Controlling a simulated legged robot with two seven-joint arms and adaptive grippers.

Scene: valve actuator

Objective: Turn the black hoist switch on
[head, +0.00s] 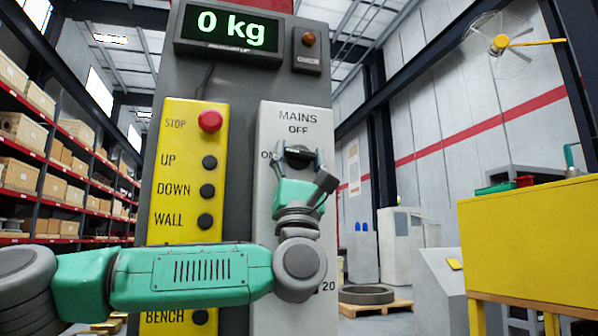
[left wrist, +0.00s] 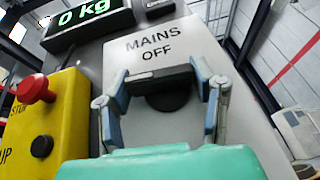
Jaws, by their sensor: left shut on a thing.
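The black hoist switch (head: 298,149) is a round rotary knob with a bar handle on the grey MAINS panel (head: 264,190). In the left wrist view the switch (left wrist: 168,99) shows below the word OFF, its bar lying crosswise, roughly level with the lettering. My left gripper (head: 298,157) reaches up to the switch from below. In the left wrist view its blue-grey fingers (left wrist: 160,76) stand on both ends of the bar, shut on it. In the head view, the gripper hides part of the switch and of the ON label beside it. My right gripper is not in view.
A yellow button panel (head: 180,150) with a red stop button (head: 210,121) and several black buttons stands close left of the MAINS panel. A display (head: 230,31) above reads 0 kg. My left forearm crosses low before both panels. A yellow bench (head: 530,240) stands at the right.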

